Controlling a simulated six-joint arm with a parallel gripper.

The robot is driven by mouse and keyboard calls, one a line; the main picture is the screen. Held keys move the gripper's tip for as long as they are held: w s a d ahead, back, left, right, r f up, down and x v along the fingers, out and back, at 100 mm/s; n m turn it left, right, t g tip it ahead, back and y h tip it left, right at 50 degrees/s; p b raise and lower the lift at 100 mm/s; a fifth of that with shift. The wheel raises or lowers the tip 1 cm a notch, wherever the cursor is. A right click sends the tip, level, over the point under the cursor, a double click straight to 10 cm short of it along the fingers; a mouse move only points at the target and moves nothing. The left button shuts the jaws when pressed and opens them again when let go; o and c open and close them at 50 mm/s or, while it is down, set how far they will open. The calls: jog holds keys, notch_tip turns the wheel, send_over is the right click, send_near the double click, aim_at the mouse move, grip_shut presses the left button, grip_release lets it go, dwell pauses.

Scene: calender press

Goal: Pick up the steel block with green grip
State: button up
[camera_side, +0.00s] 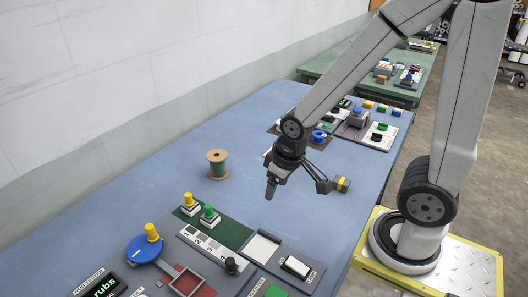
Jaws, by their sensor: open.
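The steel block with green grip (208,214) stands upright on a dark green pad in the lower left half of the side view. A similar block with a yellow grip (188,201) stands close beside it, to the left and a little behind. My gripper (297,190) is open and empty, with its fingers spread wide and pointing down. It hangs above the blue table, to the right of the green-gripped block and farther back, well apart from it.
A spool of green thread (217,166) stands behind the blocks. A yellow and black piece (342,184) lies by my right finger. In front are a blue dial (144,248), a red tray (189,282) and a switch panel (296,267). The blue table (130,205) is clear at left.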

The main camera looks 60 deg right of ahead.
jog(key=w+a+m+g, duration=0.1)
jog(key=w+a+m, duration=0.2)
jog(key=w+m, duration=0.45)
jog(key=m+g, duration=0.2)
jog(key=m, duration=0.8)
send_over(208, 206)
jog(key=shift+w+a+f, duration=0.1)
jog(key=shift+f, duration=3.25)
jog(key=shift+f, duration=0.1)
jog(key=shift+f, duration=2.45)
grip_shut()
